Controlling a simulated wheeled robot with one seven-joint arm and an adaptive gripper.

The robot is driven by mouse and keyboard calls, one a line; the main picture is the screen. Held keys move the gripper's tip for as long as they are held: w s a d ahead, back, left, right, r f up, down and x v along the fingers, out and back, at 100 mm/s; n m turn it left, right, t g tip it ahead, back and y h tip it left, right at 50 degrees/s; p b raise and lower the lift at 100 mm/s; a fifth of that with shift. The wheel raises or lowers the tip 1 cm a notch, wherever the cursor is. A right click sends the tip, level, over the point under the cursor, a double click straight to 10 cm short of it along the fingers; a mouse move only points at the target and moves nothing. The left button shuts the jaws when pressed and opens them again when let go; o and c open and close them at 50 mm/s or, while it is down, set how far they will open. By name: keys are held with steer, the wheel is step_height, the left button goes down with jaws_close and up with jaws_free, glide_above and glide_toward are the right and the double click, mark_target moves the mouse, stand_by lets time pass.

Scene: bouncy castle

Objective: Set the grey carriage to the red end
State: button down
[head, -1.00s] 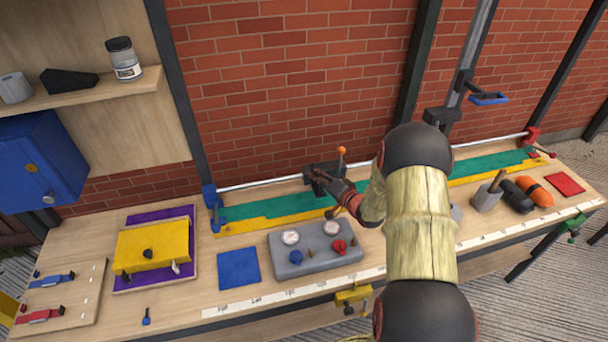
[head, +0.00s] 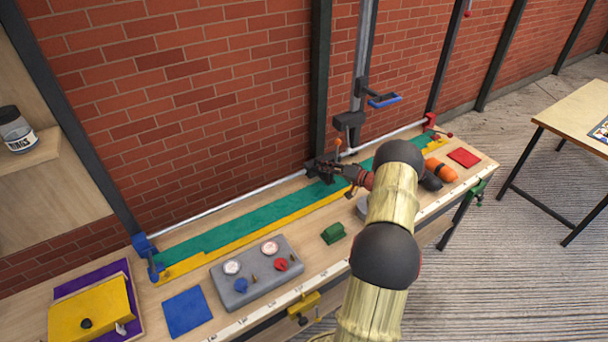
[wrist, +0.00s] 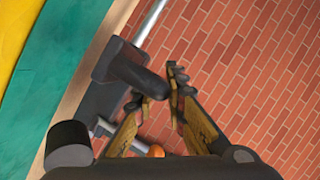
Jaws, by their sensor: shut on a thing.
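The dark grey carriage (head: 318,167) sits on a silver rail (head: 230,203) along the back of the bench. It stands between the blue end bracket (head: 143,244) and the red end bracket (head: 430,119), somewhat past the middle towards red. My gripper (head: 343,172) is at the carriage. In the wrist view the carriage (wrist: 100,88) fills the left centre, and its black handle reaches between the fingertips of my gripper (wrist: 165,88), which is shut on it. An orange knob (head: 338,142) stands up beside the carriage. My arm hides part of the bench on the right.
Green and yellow strips (head: 240,223) run in front of the rail. A grey gauge panel (head: 256,271), a green block (head: 333,233) and an orange item (head: 440,170) lie nearer the front. An upright post with a blue-handled clamp (head: 384,100) stands behind the rail.

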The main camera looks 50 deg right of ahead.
steer(key=s+d, duration=0.2)
steer(key=d, duration=0.4)
steer(key=shift+d, duration=0.35)
steer(key=shift+f, duration=0.1)
steer(key=c, duration=1.8)
jaws_free()
steer(key=shift+c, duration=0.2)
steer(key=v, duration=1.2)
steer(key=shift+c, duration=0.2)
